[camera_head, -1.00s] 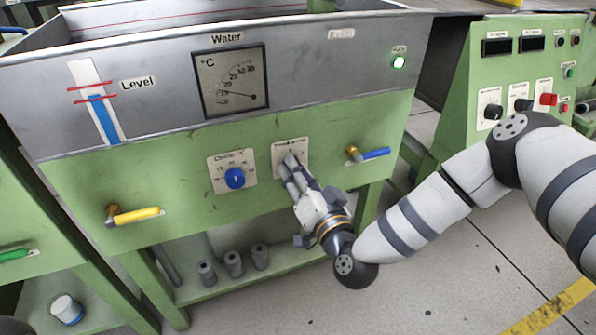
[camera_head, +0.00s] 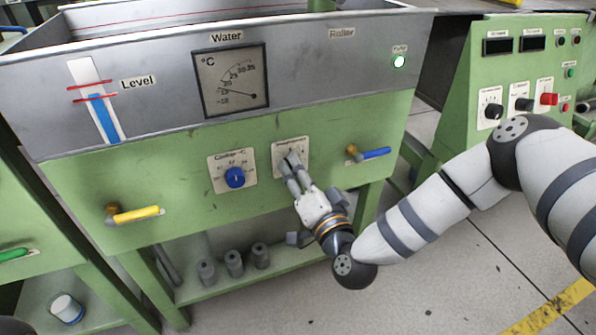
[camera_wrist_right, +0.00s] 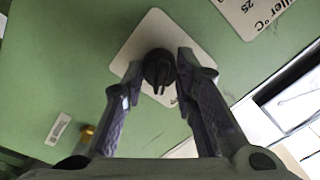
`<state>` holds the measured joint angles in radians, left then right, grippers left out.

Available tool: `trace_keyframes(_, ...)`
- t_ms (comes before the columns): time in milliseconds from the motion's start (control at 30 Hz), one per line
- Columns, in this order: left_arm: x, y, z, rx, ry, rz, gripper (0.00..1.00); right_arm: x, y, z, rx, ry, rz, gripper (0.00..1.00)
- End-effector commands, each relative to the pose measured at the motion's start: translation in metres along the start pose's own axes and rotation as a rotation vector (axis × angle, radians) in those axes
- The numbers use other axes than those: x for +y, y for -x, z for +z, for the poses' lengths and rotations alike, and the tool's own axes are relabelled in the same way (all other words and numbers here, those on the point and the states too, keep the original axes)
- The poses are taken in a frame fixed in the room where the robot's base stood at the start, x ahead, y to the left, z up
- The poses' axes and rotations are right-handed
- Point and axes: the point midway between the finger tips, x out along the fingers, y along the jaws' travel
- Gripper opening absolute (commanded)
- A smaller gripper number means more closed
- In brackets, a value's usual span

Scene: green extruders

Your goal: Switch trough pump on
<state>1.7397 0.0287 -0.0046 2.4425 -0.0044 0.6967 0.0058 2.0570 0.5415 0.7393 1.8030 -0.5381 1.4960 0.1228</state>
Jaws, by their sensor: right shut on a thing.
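The trough's green front panel carries a white plate (camera_head: 277,150) with a black rotary knob (camera_wrist_right: 157,86), seen close in the right wrist view. My right gripper (camera_head: 291,162) reaches this plate, its fingers (camera_wrist_right: 161,66) on either side of the knob and shut on it. In the head view the fingers hide most of the knob. The plate's lettering is too small to read surely. A small round lamp (camera_head: 399,62) on the trough's upper right glows white-green, under a small label. My left gripper is not in view.
Left of the plate is a blue knob (camera_head: 235,177) on its own plate. A yellow-handled valve (camera_head: 136,214) and a blue-handled valve (camera_head: 375,153) flank the panel. A control cabinet (camera_head: 462,95) stands right. Open floor lies front right.

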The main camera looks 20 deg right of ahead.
Motion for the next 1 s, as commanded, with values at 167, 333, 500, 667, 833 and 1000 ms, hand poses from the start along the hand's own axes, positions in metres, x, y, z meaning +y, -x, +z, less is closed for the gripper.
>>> trace_keyframes(167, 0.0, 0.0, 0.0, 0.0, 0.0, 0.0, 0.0, 0.0, 0.0, 0.0, 0.0, -0.001, -0.001, 0.47)
trace_keyframes(333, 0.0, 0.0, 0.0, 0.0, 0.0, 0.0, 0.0, 0.0, 0.0, 0.0, 0.0, 0.0, 0.0, 0.47)
trace_keyframes(500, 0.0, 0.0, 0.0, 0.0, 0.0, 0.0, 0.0, 0.0, 0.01, 0.001, -0.002, 0.001, 0.001, 0.47)
trace_keyframes(667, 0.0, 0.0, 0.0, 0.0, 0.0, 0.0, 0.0, 0.001, 0.05, 0.001, -0.004, -0.002, 0.003, 0.47)
trace_keyframes(833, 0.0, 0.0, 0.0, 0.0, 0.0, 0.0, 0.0, 0.0, 0.094, 0.001, -0.004, -0.001, 0.002, 0.47)
trace_keyframes(1000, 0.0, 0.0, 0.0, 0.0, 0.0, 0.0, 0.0, 0.0, 0.117, 0.0, -0.001, -0.001, 0.001, 0.47)
